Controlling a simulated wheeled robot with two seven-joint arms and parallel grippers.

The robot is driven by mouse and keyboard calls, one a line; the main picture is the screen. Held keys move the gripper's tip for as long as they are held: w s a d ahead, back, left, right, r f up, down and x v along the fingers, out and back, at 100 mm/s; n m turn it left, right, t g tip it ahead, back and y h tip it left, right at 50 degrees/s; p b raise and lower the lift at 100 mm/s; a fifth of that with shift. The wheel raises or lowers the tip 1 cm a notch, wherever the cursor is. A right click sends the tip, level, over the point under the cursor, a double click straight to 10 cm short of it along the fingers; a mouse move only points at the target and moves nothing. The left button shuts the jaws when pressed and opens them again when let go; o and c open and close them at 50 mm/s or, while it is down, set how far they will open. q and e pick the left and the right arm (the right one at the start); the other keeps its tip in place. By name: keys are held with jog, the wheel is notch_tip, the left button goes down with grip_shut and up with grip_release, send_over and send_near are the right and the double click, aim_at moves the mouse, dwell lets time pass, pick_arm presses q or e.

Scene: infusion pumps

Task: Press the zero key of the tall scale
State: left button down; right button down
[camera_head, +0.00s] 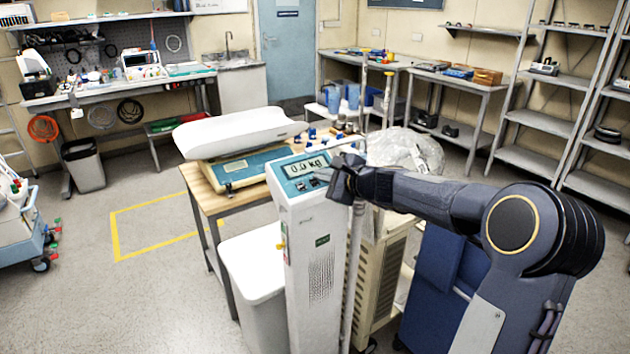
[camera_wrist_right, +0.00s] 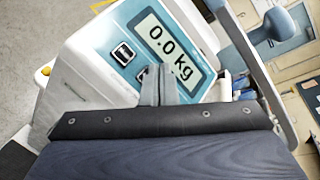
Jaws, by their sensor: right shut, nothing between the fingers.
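The tall scale (camera_head: 309,240) is a white column in the middle of the head view. Its blue top panel carries a display (camera_head: 305,167) reading 0.0 kg, with small dark keys (camera_head: 301,186) below it. My right gripper (camera_head: 338,180) is shut and empty, at the panel's lower right edge. In the right wrist view the closed fingertips (camera_wrist_right: 158,72) are in front of the panel, just below the display (camera_wrist_right: 169,47). One square key (camera_wrist_right: 123,53) shows clear to their left; another is partly hidden behind them. I cannot tell whether the fingertips touch the panel. My left gripper is out of view.
A baby scale with a white tray (camera_head: 238,131) stands on a wooden-topped table behind the tall scale. A white bin (camera_head: 255,265) is at its left. A clear plastic bag (camera_head: 405,150) sits behind my right forearm.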

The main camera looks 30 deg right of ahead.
jog(key=r+p, duration=0.1)
jog(key=s+r+p, duration=0.1)
jog(key=r, duration=0.1)
jog(key=s+r, duration=0.1)
jog(key=shift+s+d+r+p, duration=0.1)
jog(key=shift+s+r+p, duration=0.1)
jog(key=shift+p, duration=0.2)
dwell(0.4)
dwell(0.5)
